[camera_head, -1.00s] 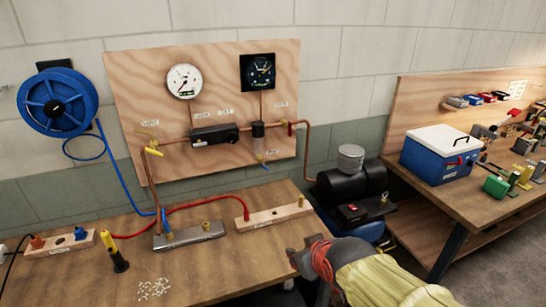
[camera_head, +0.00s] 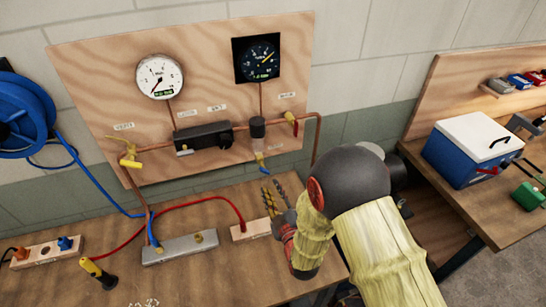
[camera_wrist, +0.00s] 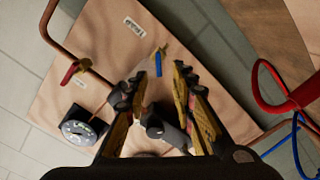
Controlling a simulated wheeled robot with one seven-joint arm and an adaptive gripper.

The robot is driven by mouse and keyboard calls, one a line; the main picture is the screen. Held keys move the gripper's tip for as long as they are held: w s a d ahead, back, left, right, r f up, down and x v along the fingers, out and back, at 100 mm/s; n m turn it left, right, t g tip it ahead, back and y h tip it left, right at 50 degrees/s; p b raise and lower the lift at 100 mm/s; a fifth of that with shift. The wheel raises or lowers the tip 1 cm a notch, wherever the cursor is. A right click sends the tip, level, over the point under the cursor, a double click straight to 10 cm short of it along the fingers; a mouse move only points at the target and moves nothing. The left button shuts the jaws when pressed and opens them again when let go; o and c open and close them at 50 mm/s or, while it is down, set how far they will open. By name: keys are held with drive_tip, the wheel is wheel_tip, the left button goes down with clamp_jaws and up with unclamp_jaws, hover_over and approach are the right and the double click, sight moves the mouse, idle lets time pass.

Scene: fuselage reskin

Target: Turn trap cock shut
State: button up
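The trap cock is a small brass fitting with a blue lever (camera_head: 263,169), hanging under the dark water trap (camera_head: 257,130) on the plywood panel. Its blue lever also shows in the wrist view (camera_wrist: 158,69), just beyond my fingertips. My gripper (camera_head: 272,197) is below and slightly right of the cock in the head view, pointing up toward it. In the wrist view the two fingers of my gripper (camera_wrist: 157,84) are spread apart with a gap between them. The fingers appear apart from the cock. The dark trap body shows between the fingers, partly hidden.
A red-handled valve (camera_head: 291,122) sits right of the trap on the copper pipe. A yellow-handled valve (camera_head: 130,163) is at the left. Two gauges, white (camera_head: 159,77) and black (camera_head: 256,58), hang above. Below, a grey manifold block (camera_head: 180,248) and hoses lie on the bench.

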sight(266, 173)
drive_tip(key=shift+x, duration=3.95)
drive_tip(key=shift+c, duration=0.9)
drive_tip(key=shift+d+r, duration=0.1)
drive_tip(key=c, duration=0.4)
clamp_jaws()
